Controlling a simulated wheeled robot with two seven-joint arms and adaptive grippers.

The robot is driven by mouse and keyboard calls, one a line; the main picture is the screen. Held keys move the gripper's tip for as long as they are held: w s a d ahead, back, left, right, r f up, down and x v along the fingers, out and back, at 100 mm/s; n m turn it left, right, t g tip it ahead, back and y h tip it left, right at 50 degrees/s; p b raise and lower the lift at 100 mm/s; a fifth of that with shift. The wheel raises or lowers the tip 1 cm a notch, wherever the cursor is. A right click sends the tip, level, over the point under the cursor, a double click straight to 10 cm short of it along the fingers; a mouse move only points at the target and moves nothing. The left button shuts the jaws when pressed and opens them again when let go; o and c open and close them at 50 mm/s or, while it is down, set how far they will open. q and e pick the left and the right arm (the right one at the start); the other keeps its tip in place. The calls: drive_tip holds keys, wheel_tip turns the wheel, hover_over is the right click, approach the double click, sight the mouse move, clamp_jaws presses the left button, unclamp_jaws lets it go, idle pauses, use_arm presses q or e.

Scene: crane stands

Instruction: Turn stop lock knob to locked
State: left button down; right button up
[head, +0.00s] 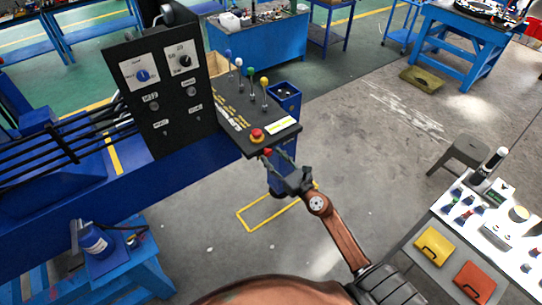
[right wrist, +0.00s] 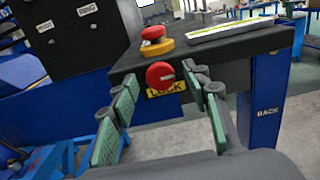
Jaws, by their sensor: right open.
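The stop lock knob (right wrist: 160,75) is a round red knob on the front face of the dark control box (right wrist: 225,45), above a yellow label (right wrist: 167,90) reading LOCK. A pale, roughly horizontal mark shows on its face. In the head view the knob (head: 267,152) is a small red spot at the box's front edge. My right gripper (head: 288,168) is open in front of it. In the right wrist view, its green-padded fingers (right wrist: 162,92) stand left and right of the knob, with no visible contact. My left gripper is not in view.
A red stop button on a yellow base (head: 257,135) sits on top of the box, just above the knob. Several levers (head: 251,78) rise behind it. A black panel with dials (head: 160,85) stands to the left.

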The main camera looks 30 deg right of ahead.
drive_tip(key=shift+w, duration=0.4)
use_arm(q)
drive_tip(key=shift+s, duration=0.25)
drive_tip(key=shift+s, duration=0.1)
use_arm(e)
drive_tip(key=shift+c, duration=0.2)
drive_tip(key=c, duration=0.9)
drive_tip(key=shift+a, duration=0.2)
drive_tip(key=shift+c, duration=0.8)
drive_tip(key=shift+d, duration=0.1)
